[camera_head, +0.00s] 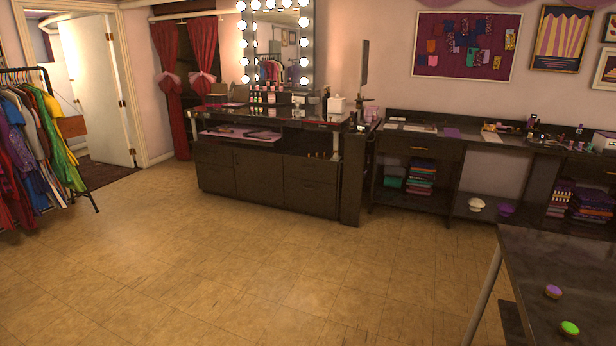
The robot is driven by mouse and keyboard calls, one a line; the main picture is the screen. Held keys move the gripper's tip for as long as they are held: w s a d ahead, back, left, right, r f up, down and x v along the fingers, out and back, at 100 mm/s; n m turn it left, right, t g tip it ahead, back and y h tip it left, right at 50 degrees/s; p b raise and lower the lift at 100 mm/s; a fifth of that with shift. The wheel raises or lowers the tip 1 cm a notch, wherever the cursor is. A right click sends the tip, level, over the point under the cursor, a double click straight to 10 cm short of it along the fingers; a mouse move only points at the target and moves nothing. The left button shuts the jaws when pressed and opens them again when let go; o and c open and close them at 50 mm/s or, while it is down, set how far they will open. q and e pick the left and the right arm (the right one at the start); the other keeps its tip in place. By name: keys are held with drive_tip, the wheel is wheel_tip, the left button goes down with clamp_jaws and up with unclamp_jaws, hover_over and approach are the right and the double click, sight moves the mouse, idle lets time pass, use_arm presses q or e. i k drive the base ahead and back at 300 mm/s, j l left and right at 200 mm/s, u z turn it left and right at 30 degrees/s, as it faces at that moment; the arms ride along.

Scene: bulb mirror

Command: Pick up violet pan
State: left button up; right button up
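A small round piece with a violet top and a tan rim, which looks like the violet pan (553,291), lies on the dark table (535,262) at the lower right. A similar round piece with a green top, the green pan (569,327), lies nearer to me on the same table. The two are apart. Neither of my grippers shows in this view.
A lit mirror (314,60) stands behind a dark vanity (265,185). A long dark counter (410,143) with cluttered top runs along the right wall. A clothes rack (35,70) stands at left. The tan floor (230,260) between is clear.

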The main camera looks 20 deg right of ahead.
sight(552, 291)
drive_tip(key=i+l+z, duration=0.2)
drive_tip(key=z, duration=0.3)
drive_tip(key=i+z, duration=0.8)
drive_tip(key=z, duration=0.2)
drive_tip(key=i+j+z, duration=0.15)
drive_tip(key=i+z, duration=0.15)
drive_tip(key=z, duration=0.2)
drive_tip(key=i+j+z, duration=0.3)
drive_tip(key=z, duration=0.2)
drive_tip(key=i+j+z, duration=0.2)
drive_tip(key=j+z, duration=0.3)
drive_tip(key=l, duration=0.15)
